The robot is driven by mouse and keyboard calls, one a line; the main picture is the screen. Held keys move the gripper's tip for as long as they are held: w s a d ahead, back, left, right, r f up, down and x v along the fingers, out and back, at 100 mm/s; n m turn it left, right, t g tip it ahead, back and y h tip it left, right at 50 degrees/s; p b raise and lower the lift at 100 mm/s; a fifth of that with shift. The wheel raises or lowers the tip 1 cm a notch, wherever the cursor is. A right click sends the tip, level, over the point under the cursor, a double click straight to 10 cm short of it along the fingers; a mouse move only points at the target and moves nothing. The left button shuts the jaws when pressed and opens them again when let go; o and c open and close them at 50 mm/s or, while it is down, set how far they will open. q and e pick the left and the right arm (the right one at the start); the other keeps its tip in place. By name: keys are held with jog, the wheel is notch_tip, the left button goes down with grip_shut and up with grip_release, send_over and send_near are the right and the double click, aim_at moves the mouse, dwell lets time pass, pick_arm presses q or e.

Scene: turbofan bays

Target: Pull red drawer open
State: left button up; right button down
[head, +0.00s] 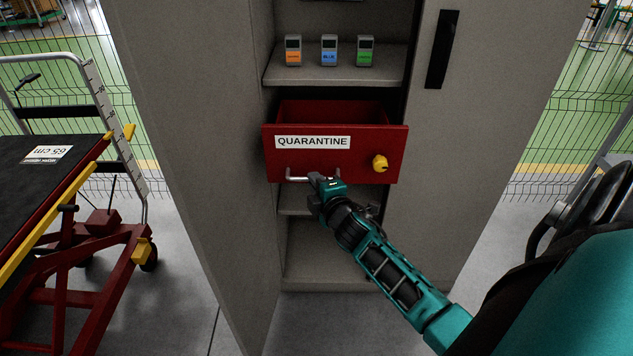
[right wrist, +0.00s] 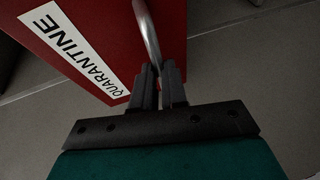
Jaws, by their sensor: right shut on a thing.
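The red drawer (head: 380,150) with a white QUARANTINE label sits in a grey cabinet (head: 190,130). It stands partly out, and its empty-looking inside shows above the front. A yellow knob (head: 380,163) is on the right of its front. A metal bar handle (head: 298,179) is low on the front, and my right gripper (head: 318,181) is at its right part. In the right wrist view the fingers (right wrist: 158,84) are shut on the handle (right wrist: 147,35), beside the red drawer front (right wrist: 95,35). My left gripper is not in view.
Three small grey devices with orange (head: 293,50), blue (head: 329,50) and green (head: 365,50) labels stand on the shelf above the drawer. The cabinet door with a black handle (head: 441,50) is at the right. A red lift cart (head: 95,255) stands at the left. Grey floor is clear in front.

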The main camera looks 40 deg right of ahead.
jog(key=c, duration=1.2)
grip_release()
jog(key=shift+o, duration=0.2)
jog(key=v, duration=1.3)
jog(key=shift+p, duration=0.3)
jog(key=shift+w+a, duration=0.1)
